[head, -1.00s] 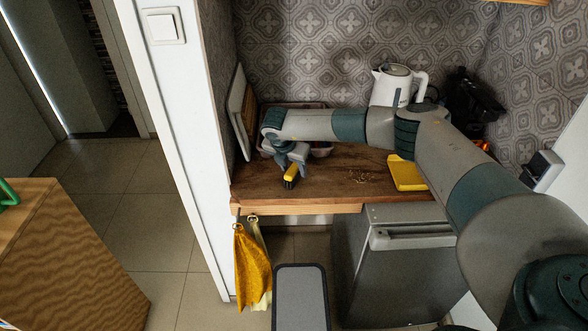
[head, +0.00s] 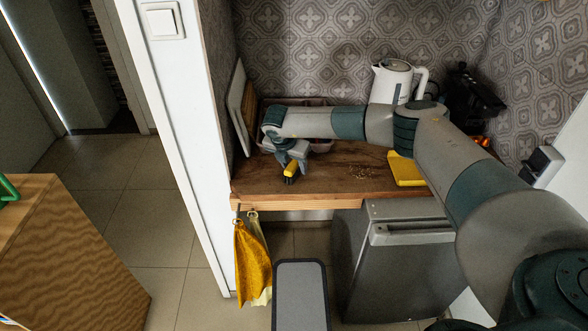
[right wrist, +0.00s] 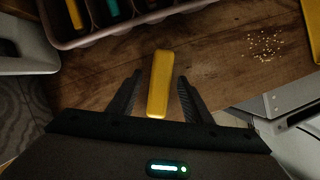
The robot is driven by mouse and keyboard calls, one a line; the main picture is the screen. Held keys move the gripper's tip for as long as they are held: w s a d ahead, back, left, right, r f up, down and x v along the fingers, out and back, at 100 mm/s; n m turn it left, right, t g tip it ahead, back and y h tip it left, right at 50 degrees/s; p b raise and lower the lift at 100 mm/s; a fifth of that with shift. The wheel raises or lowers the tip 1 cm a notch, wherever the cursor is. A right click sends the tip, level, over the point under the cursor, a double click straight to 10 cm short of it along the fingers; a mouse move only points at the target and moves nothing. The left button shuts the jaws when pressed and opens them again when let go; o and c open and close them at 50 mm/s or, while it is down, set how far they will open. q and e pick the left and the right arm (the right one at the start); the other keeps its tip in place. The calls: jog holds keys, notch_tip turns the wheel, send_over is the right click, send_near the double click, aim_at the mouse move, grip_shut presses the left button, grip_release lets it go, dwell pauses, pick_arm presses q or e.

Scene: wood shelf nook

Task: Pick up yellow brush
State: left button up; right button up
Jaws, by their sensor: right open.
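The yellow brush (head: 291,168) lies on the wooden counter (head: 345,182) near its front left part. In the right wrist view the brush's yellow top (right wrist: 160,84) is between the two dark fingers, with a gap on the right side and a smaller one on the left. My right gripper (head: 289,174) is open, pointing down around the brush; it also fills the bottom of the right wrist view (right wrist: 157,95). The brush's bristles are mostly hidden. My left gripper is not in view.
A divided tray (right wrist: 95,38) with several items stands behind the brush. Crumbs (right wrist: 264,45) and a yellow dustpan (head: 406,170) lie to the right. A white kettle (head: 393,82) stands at the back. Cloths (head: 252,262) hang from the front edge.

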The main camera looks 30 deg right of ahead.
aim_at(293, 163)
jog(key=shift+f, duration=0.15)
dwell(0.3)
jog(key=shift+c, duration=0.3)
grip_shut()
jog(key=c, duration=1.1)
grip_release()
jog(key=c, duration=1.1)
grip_release()
jog(key=shift+r+p, duration=0.35)
jog(key=shift+r, duration=0.05)
jog(key=c, duration=1.1)
grip_release()
notch_tip(293, 163, up, 3)
jog(key=b, duration=0.3)
jog(key=shift+w+r, duration=0.1)
jog(key=c, duration=1.1)
grip_release()
jog(key=shift+s+d+r+b, duration=0.8)
jog(key=shift+s+d+r, duration=0.45)
jog(key=shift+s, duration=0.25)
jog(key=shift+s+d+r+b, duration=0.8)
jog(key=shift+s+d+r, duration=0.5)
jog(key=shift+s, duration=0.2)
jog(key=shift+s+d+r+b, duration=0.8)
jog(key=shift+s+d+r, duration=0.45)
jog(key=shift+s, duration=0.25)
jog(key=c, duration=1.1)
grip_release()
